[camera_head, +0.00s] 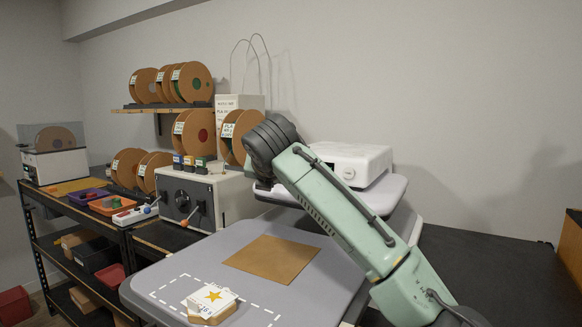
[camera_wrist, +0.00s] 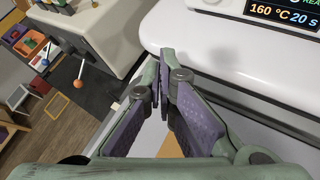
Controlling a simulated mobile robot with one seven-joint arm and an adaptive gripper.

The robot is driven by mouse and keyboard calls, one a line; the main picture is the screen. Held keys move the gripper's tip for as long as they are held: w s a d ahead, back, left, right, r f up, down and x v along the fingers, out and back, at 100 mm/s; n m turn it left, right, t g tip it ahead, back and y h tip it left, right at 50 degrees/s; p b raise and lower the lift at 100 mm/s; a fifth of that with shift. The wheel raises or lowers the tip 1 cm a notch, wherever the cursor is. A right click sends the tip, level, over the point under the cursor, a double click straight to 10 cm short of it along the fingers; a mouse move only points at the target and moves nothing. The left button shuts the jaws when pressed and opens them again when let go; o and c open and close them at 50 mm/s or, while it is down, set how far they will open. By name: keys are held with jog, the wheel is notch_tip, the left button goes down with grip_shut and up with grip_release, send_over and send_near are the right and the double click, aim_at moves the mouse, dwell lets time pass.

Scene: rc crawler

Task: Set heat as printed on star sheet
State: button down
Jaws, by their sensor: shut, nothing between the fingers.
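The star sheet (camera_head: 212,298) is a white sheet with a gold star, lying on a small stack at the front of the grey platen; its printed figures are too small to read surely. The white heat press head (camera_head: 350,163) stands behind my arm. Its dark display (camera_wrist: 285,12) reads 160 °C and 20 s at the top right of the wrist view. My gripper (camera_wrist: 163,62) is shut and empty, with its fingertips close to the rounded white edge of the press. In the head view my arm hides the fingers.
A brown sheet (camera_head: 271,259) lies on the platen. A white control box (camera_head: 210,196) with dark knobs and an orange-tipped lever stands at left. Spools fill the shelf (camera_head: 165,109) behind. Shelving with coloured trays (camera_head: 110,204) is further left. The dark worktop (camera_head: 490,268) at right is mostly clear.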

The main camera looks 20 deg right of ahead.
jog(key=shift+w+d+p, duration=0.7)
jog(key=shift+w+d, duration=0.15)
jog(key=shift+d, duration=0.2)
jog(key=shift+w+d+p, duration=0.75)
jog(key=shift+w+d, duration=0.05)
jog(key=shift+d, duration=0.3)
jog(key=shift+w+d+p, duration=0.7)
jog(key=shift+w+d, duration=0.15)
jog(key=shift+d, duration=0.2)
jog(key=shift+w+d+r+p, duration=0.1)
jog(key=shift+w+d+p, duration=0.1)
jog(key=shift+p, duration=0.4)
jog(key=shift+w+d+p, duration=0.3)
jog(key=shift+d+p, duration=0.05)
jog(key=shift+d, duration=0.1)
jog(key=shift+s+a, duration=0.55)
jog(key=shift+a, duration=0.1)
jog(key=shift+s+a+f+b, duration=0.25)
jog(key=shift+a+b, duration=0.1)
jog(key=shift+b, duration=0.15)
jog(key=shift+s+a+r+b, duration=0.1)
jog(key=shift+s+a+b, duration=0.2)
jog(key=shift+s+a, duration=0.45)
jog(key=shift+s+a+r+b, duration=0.1)
jog(key=shift+s+a+b, duration=0.15)
jog(key=shift+s+a, duration=0.45)
